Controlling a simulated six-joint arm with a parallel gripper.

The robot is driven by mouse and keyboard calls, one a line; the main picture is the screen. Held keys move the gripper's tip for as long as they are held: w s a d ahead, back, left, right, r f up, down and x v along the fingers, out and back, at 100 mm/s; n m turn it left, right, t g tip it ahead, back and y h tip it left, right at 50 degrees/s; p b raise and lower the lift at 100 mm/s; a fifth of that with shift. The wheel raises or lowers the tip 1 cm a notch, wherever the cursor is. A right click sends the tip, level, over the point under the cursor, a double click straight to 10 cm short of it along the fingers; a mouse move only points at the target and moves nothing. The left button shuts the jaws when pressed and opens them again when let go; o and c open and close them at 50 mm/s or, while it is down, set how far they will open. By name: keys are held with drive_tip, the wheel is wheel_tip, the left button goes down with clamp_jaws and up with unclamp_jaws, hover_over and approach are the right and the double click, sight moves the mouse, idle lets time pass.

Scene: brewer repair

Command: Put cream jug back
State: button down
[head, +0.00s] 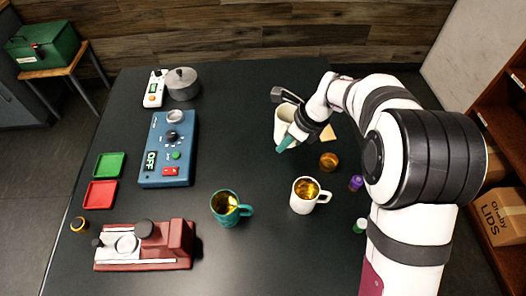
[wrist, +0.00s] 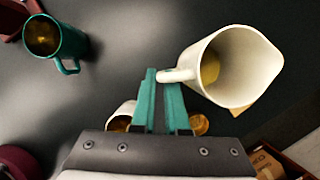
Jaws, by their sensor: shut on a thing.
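The cream jug (head: 284,119) is a tall off-white vessel near the back right of the dark table. In the wrist view the cream jug (wrist: 232,65) shows its open mouth, its spout to the right and something yellowish inside. My gripper (head: 287,143) has teal fingers, shut on the jug's handle; in the wrist view my gripper (wrist: 162,82) meets the handle at its tips. A tan square patch (head: 328,133) lies just right of the jug and is partly hidden by it in the wrist view. I cannot tell whether the jug is clear of the table.
A white mug (head: 303,206) and a teal mug (head: 223,214) with amber liquid stand in front. An amber jar (head: 329,161) and purple bottle (head: 356,183) are at right. A blue control box (head: 168,165), grey pot (head: 182,88) and red machine (head: 150,252) stand left. The back middle is clear.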

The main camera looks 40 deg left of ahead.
drive_tip(key=shift+s+a+f, duration=0.35)
drive_tip(key=shift+a+f, duration=0.6)
drive_tip(key=shift+f, duration=0.3)
drive_tip(key=shift+s+a+f, duration=0.35)
drive_tip(key=shift+a+f, duration=0.55)
drive_tip(key=shift+f, duration=0.4)
drive_tip(key=shift+s+a+f, duration=0.35)
drive_tip(key=shift+a+f, duration=0.6)
drive_tip(key=shift+f, duration=0.3)
drive_tip(key=shift+f, duration=0.15)
drive_tip(key=c, duration=0.9)
unclamp_jaws()
